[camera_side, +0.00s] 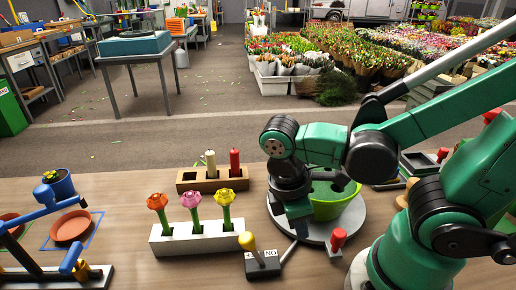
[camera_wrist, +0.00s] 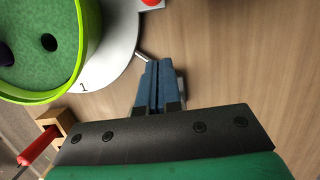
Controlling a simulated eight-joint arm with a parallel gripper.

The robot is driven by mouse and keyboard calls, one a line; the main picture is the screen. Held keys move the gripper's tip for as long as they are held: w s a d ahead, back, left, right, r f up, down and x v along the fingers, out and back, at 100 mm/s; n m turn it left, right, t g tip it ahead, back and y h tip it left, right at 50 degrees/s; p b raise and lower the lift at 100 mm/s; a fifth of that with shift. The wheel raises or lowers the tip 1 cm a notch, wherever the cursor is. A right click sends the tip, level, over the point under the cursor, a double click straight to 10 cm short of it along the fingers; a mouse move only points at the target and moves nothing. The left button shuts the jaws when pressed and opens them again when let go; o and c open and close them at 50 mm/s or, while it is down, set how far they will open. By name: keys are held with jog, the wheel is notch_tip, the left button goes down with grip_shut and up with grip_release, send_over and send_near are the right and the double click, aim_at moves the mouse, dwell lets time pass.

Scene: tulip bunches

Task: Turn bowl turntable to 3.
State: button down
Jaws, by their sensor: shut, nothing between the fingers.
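The bowl turntable is a pale grey disc (camera_side: 351,221) with a bright green bowl (camera_side: 328,208) on it. In the wrist view, the disc (camera_wrist: 120,40) and the bowl (camera_wrist: 88,62) are at upper left, and a "1" is marked on the disc near its rim. A thin metal rod (camera_wrist: 143,56) sticks out from the disc's edge toward my fingers. My gripper (camera_side: 303,238) is shut and empty, low at the disc's front-left edge. In the wrist view its blue fingers (camera_wrist: 157,64) are together beside the rod; I cannot tell whether they touch it. No "3" is visible.
A yellow-knobbed box marked "NO" (camera_side: 262,264) is at front left. A white flower rack (camera_side: 198,238) and a wooden peg rack (camera_side: 203,182) stand to the left. Bare table shows between them.

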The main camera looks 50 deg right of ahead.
jog(key=v, duration=0.8)
jog(key=w+d+f+m+t+y, duration=0.1)
jog(key=w+d+m+t, duration=0.3)
jog(key=w+m+t, duration=0.4)
jog(key=shift+w+d+f+m+t+y, duration=0.2)
jog(key=shift+d+f+m+t+y, duration=0.15)
jog(key=shift+m+t+y, duration=0.2)
jog(key=shift+a, duration=0.1)
